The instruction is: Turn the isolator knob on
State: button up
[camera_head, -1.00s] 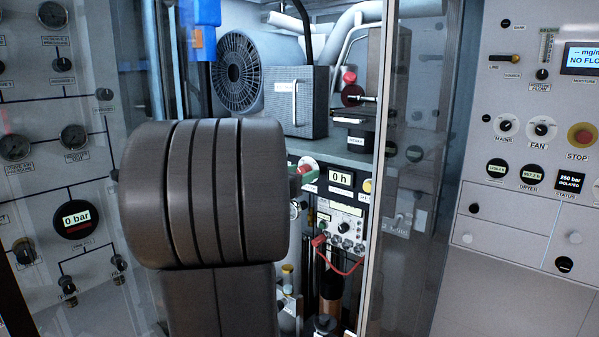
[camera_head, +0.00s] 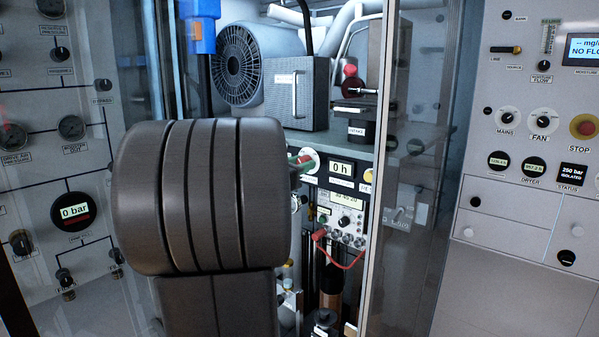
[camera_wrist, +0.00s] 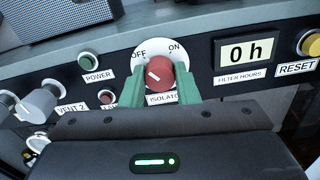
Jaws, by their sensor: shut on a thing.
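The isolator knob (camera_wrist: 160,73) is red with a white mark, on a white round plate (camera_wrist: 176,50) lettered OFF at upper left and ON at upper right. The mark points to the upper left, towards OFF. My gripper (camera_wrist: 160,88) has green fingers, one on each side of the knob, shut on it. In the head view the knob's white plate (camera_head: 313,156) shows just right of my dark arm, with a green fingertip over it. My arm hides most of my gripper there.
A POWER button (camera_wrist: 88,60) and a VENT 2 valve (camera_wrist: 38,104) sit left of the knob. The hours display (camera_wrist: 247,50) and yellow RESET button (camera_wrist: 309,43) are right. A glass panel edge (camera_head: 405,200) stands right of the opening, and a red cable (camera_head: 345,264) hangs below.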

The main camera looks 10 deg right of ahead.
jog(key=m+b, duration=1.6)
jog(key=b, duration=0.4)
jog(key=shift+f, duration=0.15)
jog(key=shift+m, duration=0.4)
jog(key=o, duration=1)
jog(key=v, duration=1.3)
jog(key=shift+s+a, duration=0.25)
jog(key=shift+a, duration=0.05)
